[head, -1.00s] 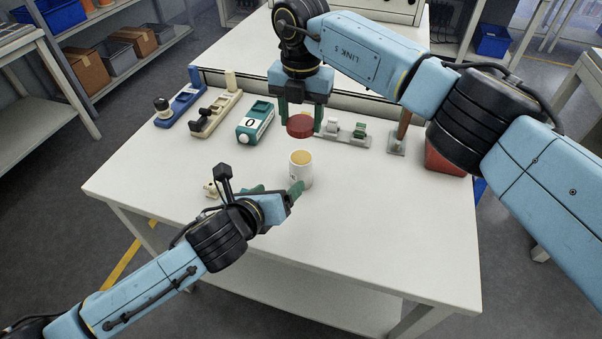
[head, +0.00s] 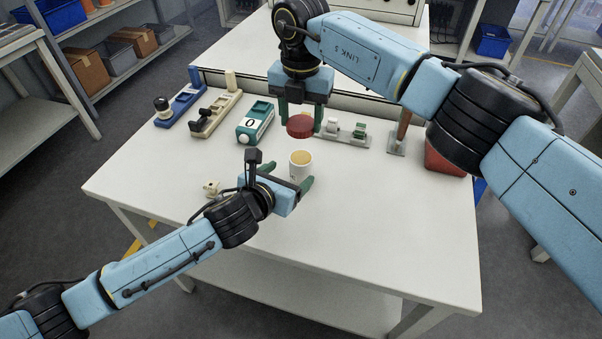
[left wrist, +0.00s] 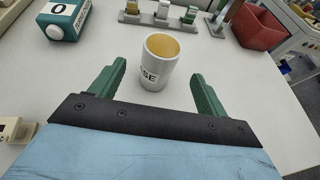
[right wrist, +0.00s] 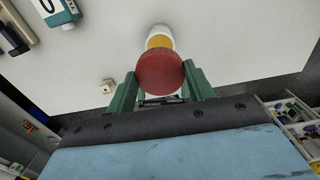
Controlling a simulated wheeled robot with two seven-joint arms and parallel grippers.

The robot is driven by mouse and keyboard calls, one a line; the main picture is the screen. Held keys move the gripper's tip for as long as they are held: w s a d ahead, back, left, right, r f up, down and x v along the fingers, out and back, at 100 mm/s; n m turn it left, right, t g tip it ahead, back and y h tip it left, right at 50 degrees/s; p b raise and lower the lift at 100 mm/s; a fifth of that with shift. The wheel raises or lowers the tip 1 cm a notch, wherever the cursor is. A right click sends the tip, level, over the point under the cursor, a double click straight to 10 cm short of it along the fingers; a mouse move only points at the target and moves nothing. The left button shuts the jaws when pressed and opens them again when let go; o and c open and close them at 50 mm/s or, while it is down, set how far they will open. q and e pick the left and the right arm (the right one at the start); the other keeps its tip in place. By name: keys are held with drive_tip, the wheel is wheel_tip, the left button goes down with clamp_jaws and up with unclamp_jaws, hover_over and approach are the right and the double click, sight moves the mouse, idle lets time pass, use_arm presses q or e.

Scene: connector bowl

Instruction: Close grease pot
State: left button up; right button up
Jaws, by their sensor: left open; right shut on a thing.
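The grease pot (head: 301,166) is a white cup with yellowish contents, upright and open on the table; it also shows in the left wrist view (left wrist: 157,66), with part of a label. My left gripper (head: 288,173) is open, its green fingers on either side of the pot; in the left wrist view the pot stands apart from both fingers. My right gripper (head: 300,124) is shut on a round red lid (head: 300,127), held above the table beyond the pot. In the right wrist view the lid (right wrist: 160,73) sits between the green fingers and overlaps part of the pot.
A teal device marked 0 (head: 256,123), a beige device (head: 214,115) and a blue device (head: 181,104) stand at the back left. A grey rail with small blocks (head: 345,134) and a red bin (head: 446,160) are to the right. A small beige piece (head: 211,188) lies left of the pot. The front right table is clear.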

use_arm(q)
drive_tip(key=x, duration=0.8)
drive_tip(key=shift+w+d+f, duration=0.1)
drive_tip(key=shift+w+d, duration=0.1)
drive_tip(key=shift+w, duration=0.15)
drive_tip(key=shift+c, duration=0.2)
drive_tip(key=c, duration=1.4)
drive_tip(key=shift+c, duration=0.2)
use_arm(e)
hover_over(301, 157)
drive_tip(key=shift+f, duration=2.55)
